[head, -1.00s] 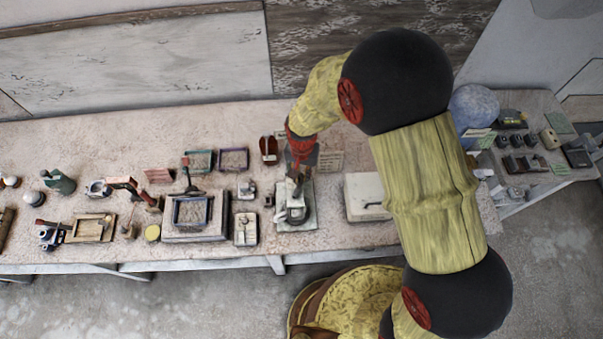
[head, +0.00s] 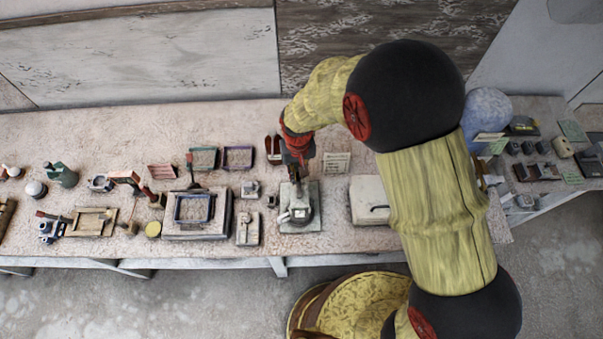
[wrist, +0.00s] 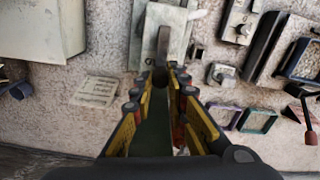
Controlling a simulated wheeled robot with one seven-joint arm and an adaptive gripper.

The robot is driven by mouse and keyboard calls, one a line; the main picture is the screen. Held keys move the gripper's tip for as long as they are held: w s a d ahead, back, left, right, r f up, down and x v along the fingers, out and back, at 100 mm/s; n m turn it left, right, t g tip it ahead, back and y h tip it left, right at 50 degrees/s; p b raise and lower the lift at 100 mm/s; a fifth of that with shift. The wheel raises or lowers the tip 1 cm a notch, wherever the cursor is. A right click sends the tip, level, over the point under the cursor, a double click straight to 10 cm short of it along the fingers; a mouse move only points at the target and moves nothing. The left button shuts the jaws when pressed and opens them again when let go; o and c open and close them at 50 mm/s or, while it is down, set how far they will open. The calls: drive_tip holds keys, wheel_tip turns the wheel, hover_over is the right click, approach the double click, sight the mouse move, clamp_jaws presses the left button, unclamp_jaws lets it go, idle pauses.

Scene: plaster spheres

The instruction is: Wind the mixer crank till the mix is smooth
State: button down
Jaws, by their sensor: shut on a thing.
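The mixer (head: 298,215) is a pale grey machine with a round bowl-like part, on a flat plate near the table's front edge. In the wrist view its plate and body (wrist: 150,47) lie beyond my fingertips. My gripper (head: 296,180) reaches down over the back of the mixer. In the wrist view my gripper (wrist: 161,74) has its fingers drawn together at the tips, at the mixer's edge. It is shut on a small part that looks like the crank's handle, mostly hidden by the fingers. I cannot see the mix inside.
Left are a small switch box (head: 247,229) and a blue-rimmed tray (head: 193,209). Green (head: 203,159) and purple (head: 238,158) trays and a card (head: 337,163) lie behind.

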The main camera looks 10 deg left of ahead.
drive_tip(key=shift+s+a+n, duration=0.15)
drive_tip(key=shift+a+n, duration=0.2)
drive_tip(key=shift+n, duration=0.35)
drive_tip(key=c, duration=1.7)
unclamp_jaws()
wheel_tip(320, 180, up, 12)
drive_tip(key=shift+f, duration=0.1)
drive_tip(key=shift+c, duration=0.2)
